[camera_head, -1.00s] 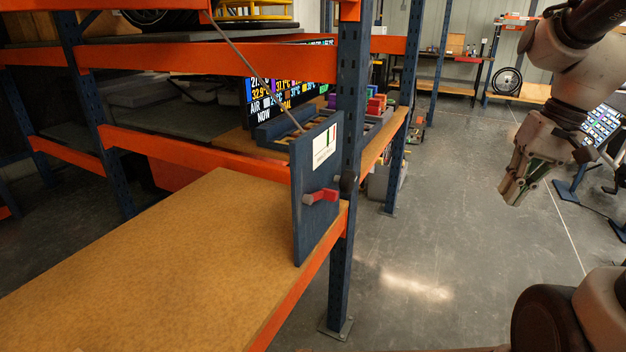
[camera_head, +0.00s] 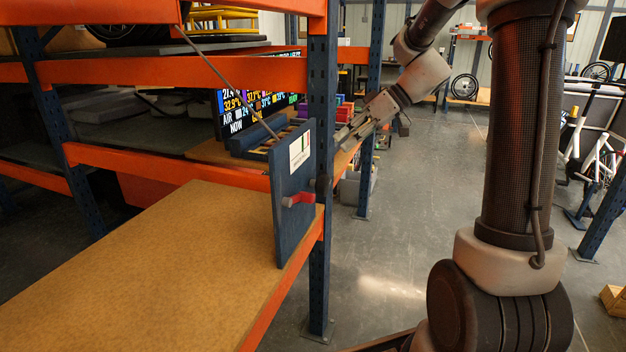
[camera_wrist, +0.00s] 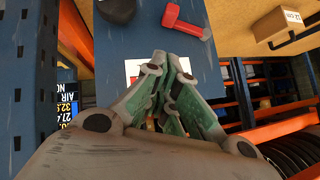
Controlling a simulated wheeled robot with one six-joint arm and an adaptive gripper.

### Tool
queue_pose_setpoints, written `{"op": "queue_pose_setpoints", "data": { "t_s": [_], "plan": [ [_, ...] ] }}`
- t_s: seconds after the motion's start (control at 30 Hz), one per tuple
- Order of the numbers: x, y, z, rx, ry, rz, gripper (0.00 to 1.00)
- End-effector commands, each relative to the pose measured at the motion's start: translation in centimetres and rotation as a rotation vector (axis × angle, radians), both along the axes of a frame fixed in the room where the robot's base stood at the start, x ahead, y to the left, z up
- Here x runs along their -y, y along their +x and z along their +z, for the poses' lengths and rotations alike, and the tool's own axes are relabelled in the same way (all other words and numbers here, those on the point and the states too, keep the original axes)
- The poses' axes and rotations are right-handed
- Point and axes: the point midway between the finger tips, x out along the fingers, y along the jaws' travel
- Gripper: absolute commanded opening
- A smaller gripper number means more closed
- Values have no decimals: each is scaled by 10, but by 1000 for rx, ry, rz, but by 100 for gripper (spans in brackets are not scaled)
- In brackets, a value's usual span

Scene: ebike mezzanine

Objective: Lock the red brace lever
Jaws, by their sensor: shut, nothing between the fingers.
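The red brace lever (camera_head: 300,198) is mounted on a dark blue upright panel (camera_head: 286,232), which stands at the edge of the wooden shelf. The lever lies roughly horizontal across the panel's lower middle. In the wrist view the red lever (camera_wrist: 184,22) shows near the top, beyond the fingertips, on the blue panel (camera_wrist: 140,42). My gripper (camera_head: 343,146) is shut and empty, to the right of the panel and above the lever, apart from it. In the wrist view my gripper (camera_wrist: 166,62) covers part of the white label (camera_wrist: 134,68).
A blue rack post (camera_head: 321,120) stands just behind the panel. A dark round knob (camera_head: 323,186) sits beside the lever. The wooden shelf (camera_head: 150,265) is bare. An orange beam (camera_head: 190,73) runs above. Open floor lies to the right.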

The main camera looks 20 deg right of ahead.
Motion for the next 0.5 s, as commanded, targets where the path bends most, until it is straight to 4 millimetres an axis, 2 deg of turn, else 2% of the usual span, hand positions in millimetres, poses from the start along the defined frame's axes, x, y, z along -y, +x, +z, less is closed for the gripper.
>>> {"op": "queue_pose_setpoints", "data": {
  "t_s": [0.27,0.5],
  "plan": [
    [-8,2,-7,-2,0,0,0],
    [-41,11,-38,-5,1,2,0]
  ]
}}
